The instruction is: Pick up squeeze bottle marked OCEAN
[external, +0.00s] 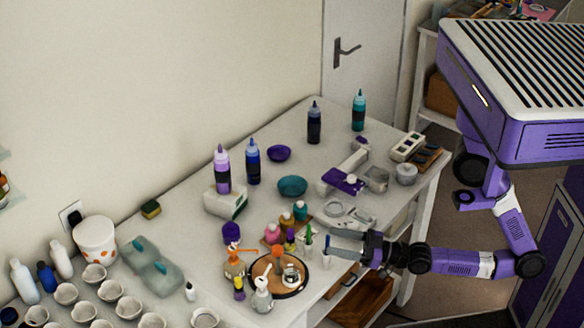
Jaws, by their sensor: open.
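Several squeeze bottles stand upright on the white table (330,285): a lilac one (222,172), a blue one (253,165), a dark navy one (314,124) and a teal one (359,112). Each has a dark band, but any lettering is too small to read, so I cannot tell which is marked OCEAN. The lilac bottle appears to stand on a pale block (226,200). My gripper (331,243) is open and empty over the table's near right edge, its fingers pointing left. It is apart from all of these bottles.
A round tray (303,287) with small bottles lies left of and below my gripper. Small coloured bottles (286,220) stand just left of it. White cups (112,290) crowd the front left.

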